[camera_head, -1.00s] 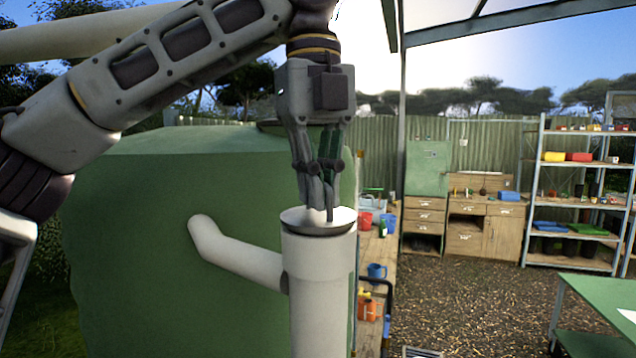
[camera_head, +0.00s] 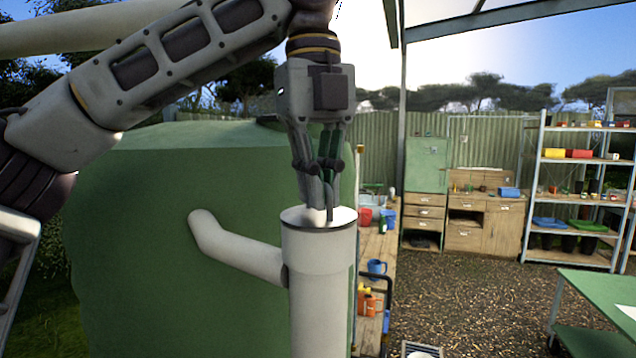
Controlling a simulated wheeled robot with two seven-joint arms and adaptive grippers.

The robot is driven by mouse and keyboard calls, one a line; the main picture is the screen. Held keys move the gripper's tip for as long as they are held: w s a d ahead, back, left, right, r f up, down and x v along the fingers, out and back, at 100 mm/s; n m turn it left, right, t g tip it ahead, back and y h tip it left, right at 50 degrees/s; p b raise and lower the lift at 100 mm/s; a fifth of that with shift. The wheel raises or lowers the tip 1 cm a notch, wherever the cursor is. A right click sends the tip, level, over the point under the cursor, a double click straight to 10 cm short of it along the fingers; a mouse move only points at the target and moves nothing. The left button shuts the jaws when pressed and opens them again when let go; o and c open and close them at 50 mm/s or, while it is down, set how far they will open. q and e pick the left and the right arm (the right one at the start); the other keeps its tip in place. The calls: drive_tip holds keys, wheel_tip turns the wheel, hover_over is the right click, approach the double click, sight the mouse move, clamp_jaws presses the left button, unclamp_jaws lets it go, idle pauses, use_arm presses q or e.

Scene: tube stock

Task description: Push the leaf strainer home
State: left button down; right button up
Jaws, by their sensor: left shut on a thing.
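The leaf strainer (camera_head: 296,216) is a pale round disc with a dark rim at the mouth of an upright white pipe (camera_head: 318,262). Its rim lies level with the pipe's top edge, with no clear gap showing. My left gripper (camera_head: 319,216) points straight down over the pipe, shut on the strainer's middle. The gripped part is largely hidden by the fingers. My right gripper is not in view.
A large green tank (camera_head: 170,270) stands behind the pipe, joined by a white side pipe (camera_head: 235,250). A wooden bench (camera_head: 374,250) with cups is just right. Farther right are a shelf rack (camera_head: 574,190) and a green table (camera_head: 600,300).

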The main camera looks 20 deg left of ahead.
use_arm(q)
drive_tip(key=shift+p, duration=0.45)
idle(1.1)
idle(0.4)
drive_tip(key=c, duration=1.5)
unclamp_jaws()
drive_tip(key=shift+c, duration=0.2)
drive_tip(key=shift+r, duration=0.2)
drive_tip(key=shift+s+a+r, duration=0.1)
drive_tip(key=shift+r, duration=2.1)
drive_tip(key=shift+s+a+r, duration=0.1)
drive_tip(key=shift+r, duration=3.45)
